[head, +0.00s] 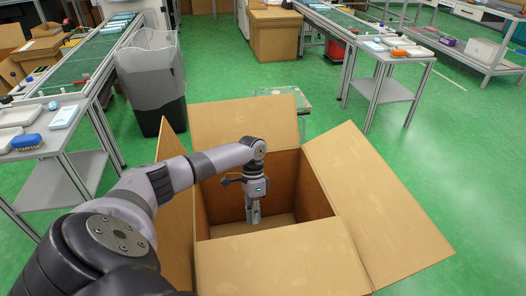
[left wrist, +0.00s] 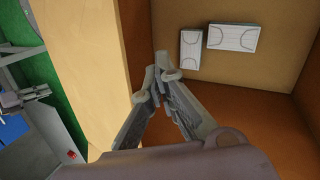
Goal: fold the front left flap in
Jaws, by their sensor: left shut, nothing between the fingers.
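An open cardboard box (head: 315,185) stands on the floor in front of me. In the head view its left flap (head: 176,225) stands up steeply, partly behind my left arm. The right flap (head: 375,205) slopes outward and the far flap (head: 240,120) stands open. My left gripper (head: 253,220) points down in the opening, just beyond the near flap's edge. It is shut and empty; its tips meet in the left wrist view (left wrist: 165,72). My right gripper is out of view.
Two white packs (left wrist: 218,40) lie on the box's floor. A grey bin (head: 150,80) stands beyond the box at left, beside a bench with a side shelf (head: 65,130). Another side table (head: 385,88) stands at far right. Green floor is clear right of the box.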

